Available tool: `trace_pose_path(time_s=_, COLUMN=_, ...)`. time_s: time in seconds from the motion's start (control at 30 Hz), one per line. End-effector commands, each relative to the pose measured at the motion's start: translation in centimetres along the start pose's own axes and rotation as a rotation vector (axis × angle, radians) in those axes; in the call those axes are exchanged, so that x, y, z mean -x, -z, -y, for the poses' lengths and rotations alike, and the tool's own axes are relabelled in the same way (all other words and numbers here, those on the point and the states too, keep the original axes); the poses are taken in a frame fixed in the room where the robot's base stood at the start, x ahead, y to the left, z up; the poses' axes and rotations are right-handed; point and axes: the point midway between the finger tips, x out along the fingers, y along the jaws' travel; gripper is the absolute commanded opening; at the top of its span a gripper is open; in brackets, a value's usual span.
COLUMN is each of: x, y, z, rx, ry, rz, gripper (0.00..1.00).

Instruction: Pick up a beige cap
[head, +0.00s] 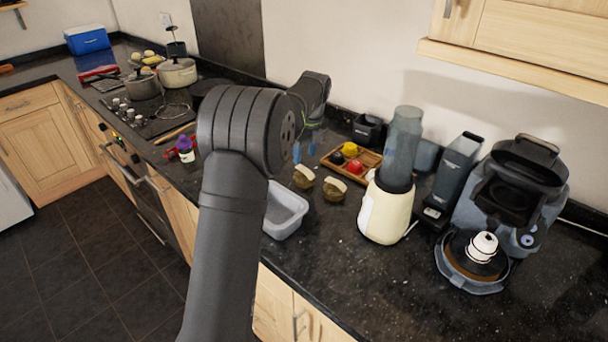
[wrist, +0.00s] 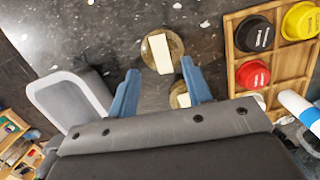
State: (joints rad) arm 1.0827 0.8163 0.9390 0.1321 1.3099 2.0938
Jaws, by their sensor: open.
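Two round olive-brown pieces with beige tops, which look like the beige caps, lie on the dark counter. The left one (head: 303,177) and the right one (head: 334,189) stand side by side in the head view. In the wrist view, one beige cap (wrist: 162,50) lies just beyond my fingertips. The other (wrist: 181,97) shows between the fingers, partly hidden by the gripper body. My gripper (head: 305,147) has blue fingers, open and empty, and appears above the counter behind the caps. In the wrist view the open fingers (wrist: 160,76) point towards the first cap.
A grey tub (head: 285,213) stands left of the caps at the counter's front edge. A wooden tray (head: 371,157) with black, yellow and red round pieces lies behind them. A cream blender (head: 386,208) stands to the right, with a coffee machine (head: 512,190) beyond.

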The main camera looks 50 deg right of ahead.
Motion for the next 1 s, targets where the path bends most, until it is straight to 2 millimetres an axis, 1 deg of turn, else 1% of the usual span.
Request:
trace_pose_path(time_s=0.17, x=-1.0, y=0.2, z=0.0, rx=0.000, ry=-0.001, rz=-0.001, gripper=0.45)
trace_pose_path(time_s=0.33, x=-3.4, y=0.7, z=0.1, rx=-0.001, ry=-0.002, rz=-0.001, gripper=0.45)
trace_pose_path(time_s=0.43, x=-4.8, y=0.6, z=0.1, rx=0.000, ry=-0.001, rz=-0.001, gripper=0.45)
trace_pose_path(time_s=0.5, x=-5.2, y=0.6, z=0.1, rx=0.000, ry=0.000, rz=0.000, gripper=0.45)
trace_pose_path(time_s=0.7, x=-5.3, y=0.6, z=0.1, rx=0.000, ry=0.000, rz=0.000, gripper=0.45)
trace_pose_path(time_s=0.77, x=-5.3, y=0.6, z=0.1, rx=0.000, ry=0.001, rz=0.000, gripper=0.34)
trace_pose_path(time_s=0.8, x=-5.3, y=0.6, z=0.1, rx=0.000, ry=0.001, rz=0.000, gripper=0.26)
trace_pose_path(time_s=0.87, x=-5.3, y=0.6, z=0.1, rx=0.000, ry=0.001, rz=0.000, gripper=0.14)
trace_pose_path(time_s=0.93, x=-5.3, y=0.6, z=0.1, rx=0.000, ry=0.001, rz=0.000, gripper=0.00)
trace_pose_path(time_s=1.0, x=-5.3, y=0.6, z=0.1, rx=0.000, ry=0.001, rz=0.000, gripper=0.00)
